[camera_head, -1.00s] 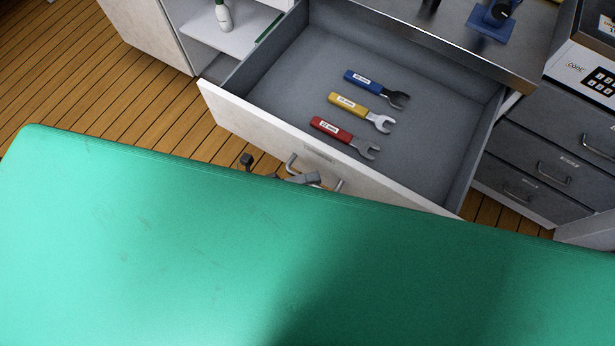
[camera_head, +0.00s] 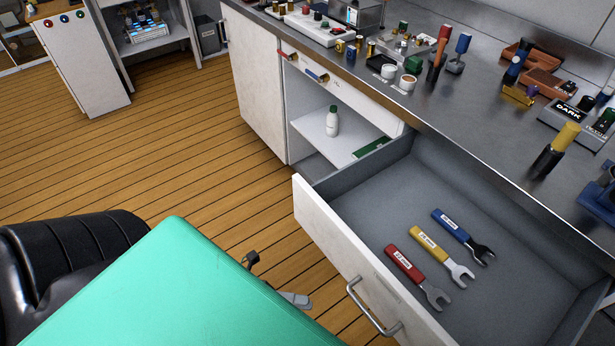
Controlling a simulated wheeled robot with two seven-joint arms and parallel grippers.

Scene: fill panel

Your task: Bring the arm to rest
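My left gripper (camera_head: 297,299) shows only in part past the edge of my green body cover, a grey tip and a dark part above the floor. The rest of it is hidden, so I cannot tell how far its fingers are apart. In the picture it is left of the handle (camera_head: 374,308) of the open drawer (camera_head: 335,236), apart from it. No object shows in the gripper. My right gripper is out of view. In the drawer lie a red wrench (camera_head: 408,267), a yellow wrench (camera_head: 431,245) and a blue wrench (camera_head: 453,228), side by side.
The drawer juts out from under a metal worktop (camera_head: 470,130) crowded with small items. A white bottle (camera_head: 332,122) stands on a shelf (camera_head: 315,135) left of the drawer. The wooden floor (camera_head: 190,150) at left is clear up to a white cabinet (camera_head: 80,65).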

